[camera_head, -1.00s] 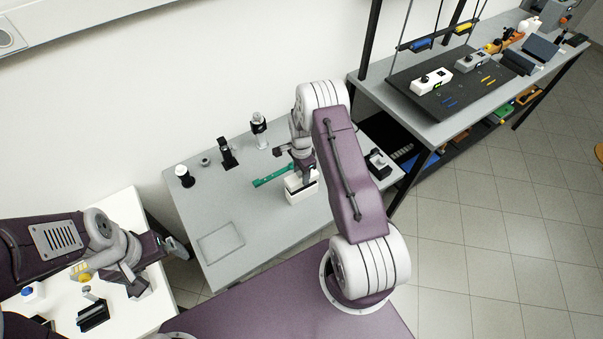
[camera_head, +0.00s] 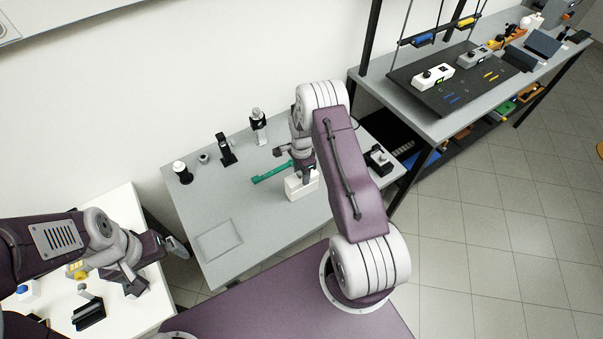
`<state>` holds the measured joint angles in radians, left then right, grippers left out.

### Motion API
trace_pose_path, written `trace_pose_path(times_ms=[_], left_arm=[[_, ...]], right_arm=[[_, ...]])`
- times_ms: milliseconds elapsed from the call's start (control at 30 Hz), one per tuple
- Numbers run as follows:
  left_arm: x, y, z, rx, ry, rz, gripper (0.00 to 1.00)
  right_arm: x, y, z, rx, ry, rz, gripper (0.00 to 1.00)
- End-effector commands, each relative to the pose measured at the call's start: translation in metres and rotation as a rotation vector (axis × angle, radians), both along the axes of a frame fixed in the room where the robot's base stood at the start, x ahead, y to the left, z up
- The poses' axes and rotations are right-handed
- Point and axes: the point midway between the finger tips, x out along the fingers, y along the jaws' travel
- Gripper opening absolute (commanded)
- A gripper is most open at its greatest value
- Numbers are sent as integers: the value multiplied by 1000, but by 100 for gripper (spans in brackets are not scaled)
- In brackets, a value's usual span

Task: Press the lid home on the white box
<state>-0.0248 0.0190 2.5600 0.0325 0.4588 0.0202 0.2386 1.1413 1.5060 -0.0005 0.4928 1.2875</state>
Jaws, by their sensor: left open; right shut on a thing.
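The white box (camera_head: 302,187) stands on the grey table, right of the middle. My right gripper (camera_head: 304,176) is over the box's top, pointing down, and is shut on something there. I take this to be the lid, but the fingers and arm hide most of it. No dark gap shows between lid and box from here, though the far side is hidden. My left gripper (camera_head: 137,288) is open and appears empty, low over the white table at the lower left.
A green bar (camera_head: 271,173) lies just left of the box. A black-and-white device (camera_head: 378,158) stands to the right. The table's front middle is clear.

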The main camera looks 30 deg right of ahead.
Motion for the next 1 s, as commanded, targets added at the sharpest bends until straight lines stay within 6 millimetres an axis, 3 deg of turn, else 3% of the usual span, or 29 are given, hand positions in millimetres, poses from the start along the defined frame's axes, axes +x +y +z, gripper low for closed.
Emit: trace_pose_path(times_ms=[167,200,267,667,1000], left_arm=[[0,0,-6,0,0,0,100],[0,0,-5,0,0,0,100],[0,0,-4,0,0,0,100],[0,0,-8,0,0,0,100],[0,0,-29,0,0,0,100]], right_arm=[[0,0,-7,0,0,0,0],[0,0,-6,0,0,0,53],[0,0,-5,0,0,0,70],[1,0,1,-1,-2,0,70],[1,0,68,-1,-4,0,70]])
